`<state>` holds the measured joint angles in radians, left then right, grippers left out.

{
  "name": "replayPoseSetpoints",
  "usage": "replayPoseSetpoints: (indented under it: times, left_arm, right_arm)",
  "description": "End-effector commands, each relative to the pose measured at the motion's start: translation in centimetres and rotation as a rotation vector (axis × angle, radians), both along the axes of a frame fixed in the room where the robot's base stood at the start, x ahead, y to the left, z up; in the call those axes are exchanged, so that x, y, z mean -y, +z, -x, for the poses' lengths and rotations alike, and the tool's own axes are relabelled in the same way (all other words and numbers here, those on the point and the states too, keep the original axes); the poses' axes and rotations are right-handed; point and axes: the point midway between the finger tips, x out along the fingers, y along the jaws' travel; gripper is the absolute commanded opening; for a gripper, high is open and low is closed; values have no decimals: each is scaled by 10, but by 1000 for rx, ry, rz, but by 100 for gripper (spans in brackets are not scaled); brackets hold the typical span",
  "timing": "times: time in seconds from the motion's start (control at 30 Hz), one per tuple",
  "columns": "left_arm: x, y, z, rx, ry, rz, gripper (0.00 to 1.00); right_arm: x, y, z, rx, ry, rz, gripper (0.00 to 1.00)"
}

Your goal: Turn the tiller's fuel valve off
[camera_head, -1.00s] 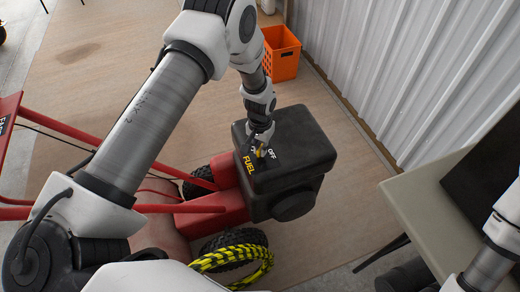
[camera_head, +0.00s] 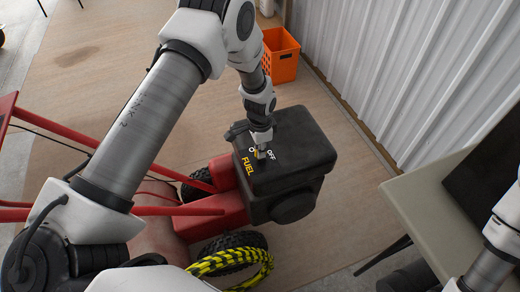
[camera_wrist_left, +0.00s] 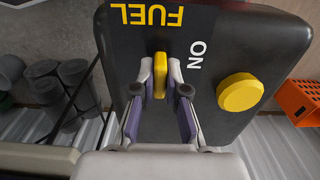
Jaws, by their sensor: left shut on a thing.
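The red tiller (camera_head: 215,213) stands on the floor with a black engine block (camera_head: 300,140) on top. Its top carries the words FUEL and OFF in the head view. ON lies just right of the lever there. In the head view the left gripper (camera_head: 262,153) points down onto the top and mostly hides the lever. My right gripper is out of view.
A round yellow knob (camera_wrist_left: 240,92) sits beside the lever. A yellow-black rope (camera_head: 235,258) lies around the tiller's near wheel. An orange crate (camera_head: 281,58) stands behind, near the corrugated wall (camera_head: 400,70). A table (camera_head: 415,205) is at right.

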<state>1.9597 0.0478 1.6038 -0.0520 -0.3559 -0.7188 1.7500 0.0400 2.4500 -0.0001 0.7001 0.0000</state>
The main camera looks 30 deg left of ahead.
Motion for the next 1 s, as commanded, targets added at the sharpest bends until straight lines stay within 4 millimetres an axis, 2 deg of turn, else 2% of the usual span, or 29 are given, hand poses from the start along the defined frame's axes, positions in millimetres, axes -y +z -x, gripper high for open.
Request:
replayPoseSetpoints:
  times: [0.5,0.53,0.57,0.6,0.87,1.0]
  left_arm:
    - [0,0,0,-1,-22,-1,0]
    - [0,0,0,-1,-22,-1,23]
    - [0,0,0,-1,-22,-1,34]
    - [0,0,0,-1,-22,-1,38]
    - [0,0,0,0,-20,0,38]
    - [0,12,-1,2,-20,1,38]
  right_arm:
    - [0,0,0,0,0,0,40]
    - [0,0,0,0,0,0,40]
    - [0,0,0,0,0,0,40]
    - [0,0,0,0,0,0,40]
    - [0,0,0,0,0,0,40]
    - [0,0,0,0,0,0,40]
